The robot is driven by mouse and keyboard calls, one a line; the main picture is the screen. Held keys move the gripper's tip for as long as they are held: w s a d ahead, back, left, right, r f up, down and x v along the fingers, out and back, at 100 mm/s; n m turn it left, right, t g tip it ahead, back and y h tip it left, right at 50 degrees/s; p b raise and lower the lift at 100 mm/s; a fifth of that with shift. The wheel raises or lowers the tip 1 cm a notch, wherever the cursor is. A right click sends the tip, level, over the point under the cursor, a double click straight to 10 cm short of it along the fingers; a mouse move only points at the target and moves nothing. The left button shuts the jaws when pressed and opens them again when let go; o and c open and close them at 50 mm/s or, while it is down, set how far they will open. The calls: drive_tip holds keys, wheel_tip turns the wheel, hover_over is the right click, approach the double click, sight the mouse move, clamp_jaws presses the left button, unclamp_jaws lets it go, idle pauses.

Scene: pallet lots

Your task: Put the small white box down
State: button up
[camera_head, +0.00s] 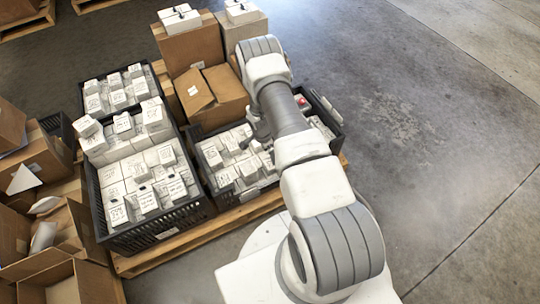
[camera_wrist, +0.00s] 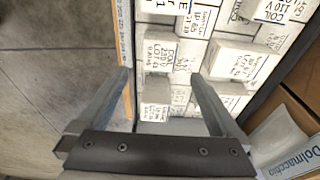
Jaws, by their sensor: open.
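Several small white boxes with handwritten labels fill a black crate (camera_head: 243,197), partly hidden behind my arm. In the wrist view, my gripper (camera_wrist: 162,80) is open, its two fingers apart and pointing at the rows of boxes. A small white box (camera_wrist: 160,54) marked 230 V lies just ahead between the fingertips, with no clear contact on either side. Which box is the task's one cannot be told from the others by looks. In the head view the gripper is mostly hidden by my arm, over the crate.
A fuller black crate (camera_head: 168,222) of white boxes stands to the left on the same wooden pallet (camera_head: 228,219). Brown cartons (camera_head: 212,92) stand behind. Open cartons (camera_head: 75,282) lie at lower left. The concrete floor (camera_head: 420,110) at right is clear.

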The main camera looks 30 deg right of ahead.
drive_tip(key=w+a+r+n+t, duration=0.1)
drive_tip(key=a+r+n, duration=0.15)
drive_tip(key=r, duration=1.75)
drive_tip(key=w+a+r+n+t, duration=0.15)
drive_tip(key=r+n, duration=0.25)
drive_tip(key=r, duration=1.6)
drive_tip(key=s+a+r+n+t, duration=0.1)
drive_tip(key=s+a+r+n, duration=0.15)
drive_tip(key=s+r, duration=0.4)
drive_tip(key=s+a+r+n+t, duration=0.1)
drive_tip(key=s+a+r+n, duration=0.15)
drive_tip(key=s+r, duration=0.4)
drive_tip(key=s+a+r+n+y, duration=0.1)
drive_tip(key=s+a+r+n, duration=0.1)
drive_tip(key=s, duration=0.5)
drive_tip(key=s+a+r+n+t, duration=0.1)
drive_tip(key=s+a+r+n, duration=0.1)
drive_tip(key=s+r+n, duration=0.2)
drive_tip(key=s+r, duration=0.1)
drive_tip(key=s, duration=0.2)
drive_tip(key=shift+s+y, duration=0.25)
drive_tip(key=shift+y, duration=0.15)
